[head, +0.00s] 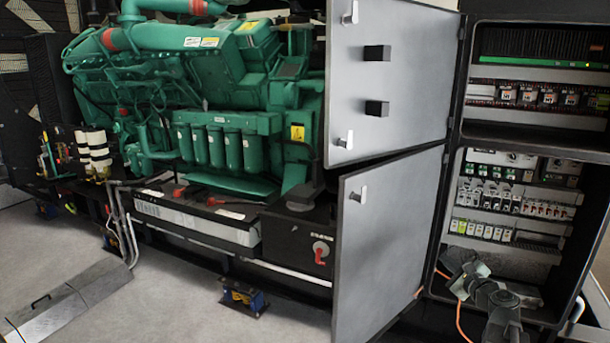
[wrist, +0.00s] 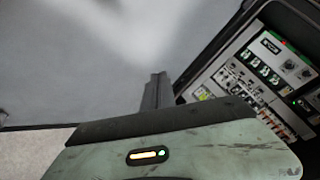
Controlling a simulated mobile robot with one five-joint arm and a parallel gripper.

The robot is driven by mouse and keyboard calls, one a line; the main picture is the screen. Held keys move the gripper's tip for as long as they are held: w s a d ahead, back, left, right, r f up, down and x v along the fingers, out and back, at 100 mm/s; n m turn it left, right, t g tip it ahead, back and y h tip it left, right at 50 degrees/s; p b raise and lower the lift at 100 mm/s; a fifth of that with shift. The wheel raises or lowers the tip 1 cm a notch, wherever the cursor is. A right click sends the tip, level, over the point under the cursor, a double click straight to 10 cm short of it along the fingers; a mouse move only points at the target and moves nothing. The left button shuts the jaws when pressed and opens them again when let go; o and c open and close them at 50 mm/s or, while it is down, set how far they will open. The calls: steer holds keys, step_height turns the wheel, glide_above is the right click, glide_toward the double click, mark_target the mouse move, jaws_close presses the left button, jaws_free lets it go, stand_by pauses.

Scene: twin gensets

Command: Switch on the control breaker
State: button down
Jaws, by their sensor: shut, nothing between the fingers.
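The open lower electrical cabinet (head: 535,258) stands at the right in the head view. It holds rows of small breakers and modules (head: 515,203). They also show tilted at the right of the wrist view (wrist: 240,82). I cannot tell which one is the control breaker, or its lever position. My gripper (wrist: 155,92) is shut and empty in the wrist view, pointing at a plain grey surface, with the breakers off to its right. In the head view my arm is at the lower front of the cabinet, below the breaker rows and apart from them.
Two grey cabinet doors, upper (head: 390,75) and lower (head: 385,240), stand open left of the cabinet. An upper compartment (head: 535,95) holds more modules. A green engine (head: 215,100) fills the left. An orange cable (head: 462,318) hangs near my arm. The floor at lower left is mostly clear.

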steer(key=s+a+f+n+g+y, duration=0.1)
steer(key=a+f+n+g, duration=0.3)
steer(key=a, duration=0.4)
steer(key=s+a+f+n+g+y+p, duration=0.1)
steer(key=s+a+f+n+g+y, duration=0.15)
steer(key=a+n, duration=0.45)
steer(key=s+a+f+n+g+y, duration=0.1)
steer(key=a+f+n+g, duration=0.15)
steer(key=a+f, duration=0.45)
steer(key=s+a+f+n+g+h, duration=0.2)
steer(key=s+a+n+g+h, duration=0.1)
steer(key=s+n, duration=0.3)
steer(key=s+a+f+n+g+h+p, duration=0.1)
steer(key=s+a+f+n+g+h, duration=0.1)
steer(key=s+a+n+g+h, duration=0.1)
steer(key=s+a+n+g, duration=0.1)
steer(key=s+a+n, duration=0.1)
steer(key=s+n, duration=0.1)
steer(key=shift+s+a, duration=0.15)
steer(key=shift+s, duration=0.55)
stand_by(0.6)
